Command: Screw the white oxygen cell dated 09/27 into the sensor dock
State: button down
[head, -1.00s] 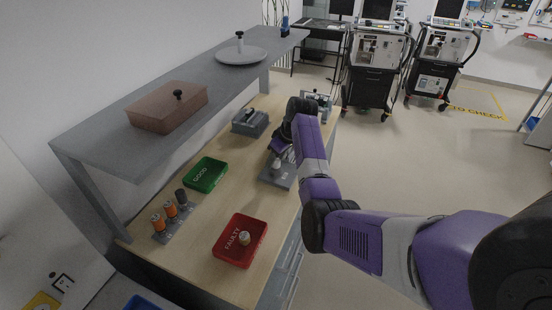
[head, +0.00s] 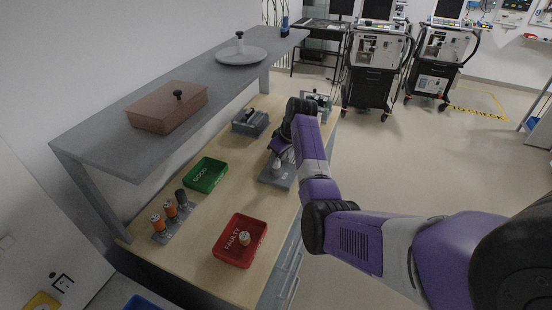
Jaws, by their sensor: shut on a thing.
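A white cell (head: 277,167) stands upright at the grey dock plate (head: 270,180) on the right part of the bench. My gripper (head: 278,151) is directly above it and shut on it. The fingertips are small and partly hidden by my wrist. The date on the cell is too small to read, and I cannot tell how far it sits in the dock.
A green GOOD tray (head: 206,174) and a red FAULTY tray (head: 240,241) holding one cell (head: 244,239) sit on the bench (head: 205,228). A grey rack (head: 178,226) holds orange and dark cells. A grey box (head: 250,122) stands behind. A shelf (head: 110,145) overhangs the back.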

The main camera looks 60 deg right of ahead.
jog(key=m+h, duration=0.1)
jog(key=m, duration=0.1)
jog(key=m+g, duration=0.1)
jog(key=m, duration=0.2)
jog(key=shift+h, duration=0.4)
jog(key=m+g, duration=0.1)
jog(key=m, duration=0.3)
jog(key=shift+w+m+h, duration=0.1)
jog(key=shift+m+h, duration=0.2)
jog(key=shift+h, duration=0.1)
jog(key=shift+m+g, duration=0.5)
jog(key=shift+m, duration=0.4)
jog(key=shift+h, duration=0.3)
jog(key=shift+f+m+g+b, duration=0.15)
jog(key=shift+m+g+b, duration=0.3)
jog(key=shift+m, duration=0.65)
jog(key=shift+m+g+b, duration=0.65)
jog(key=shift+m+b, duration=0.4)
jog(key=shift+m, duration=0.75)
